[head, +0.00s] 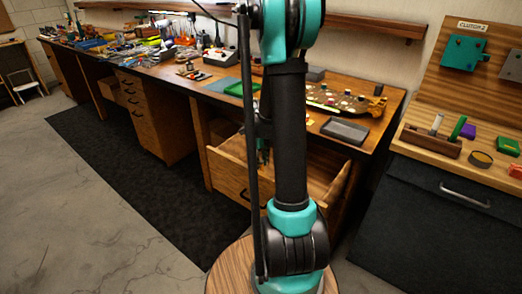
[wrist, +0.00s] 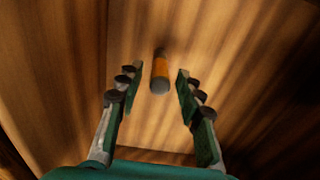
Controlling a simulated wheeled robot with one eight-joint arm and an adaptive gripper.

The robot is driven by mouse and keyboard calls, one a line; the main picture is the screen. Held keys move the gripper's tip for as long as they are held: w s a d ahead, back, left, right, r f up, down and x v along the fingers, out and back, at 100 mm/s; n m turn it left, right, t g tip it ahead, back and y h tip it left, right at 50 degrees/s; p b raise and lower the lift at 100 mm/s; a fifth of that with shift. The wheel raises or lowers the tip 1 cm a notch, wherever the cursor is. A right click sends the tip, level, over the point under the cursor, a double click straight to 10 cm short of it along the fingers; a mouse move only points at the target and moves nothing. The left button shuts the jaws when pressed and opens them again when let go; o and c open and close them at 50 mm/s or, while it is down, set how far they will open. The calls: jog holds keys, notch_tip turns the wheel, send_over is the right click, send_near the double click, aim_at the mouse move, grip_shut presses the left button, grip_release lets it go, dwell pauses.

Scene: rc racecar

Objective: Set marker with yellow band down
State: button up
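The marker with the yellow band (wrist: 160,70) shows in the wrist view against wooden boards, its grey end towards the camera. It lies between and slightly beyond the two fingertips of my gripper (wrist: 159,78). The fingers are spread, with a clear gap on each side of the marker, and neither touches it. In the head view my gripper (head: 263,152) is at the open wooden drawer (head: 232,178), mostly hidden behind my arm. The marker cannot be made out in the head view.
The workbench (head: 340,88) above the drawer holds a grey tray (head: 345,131), a green box (head: 241,88) and many small items. A side bench with a dark front (head: 440,215) stands at the right. Concrete floor (head: 100,220) is clear at the left.

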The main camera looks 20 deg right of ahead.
notch_tip(320, 180, up, 8)
jog(key=shift+r, duration=0.15)
dwell(0.5)
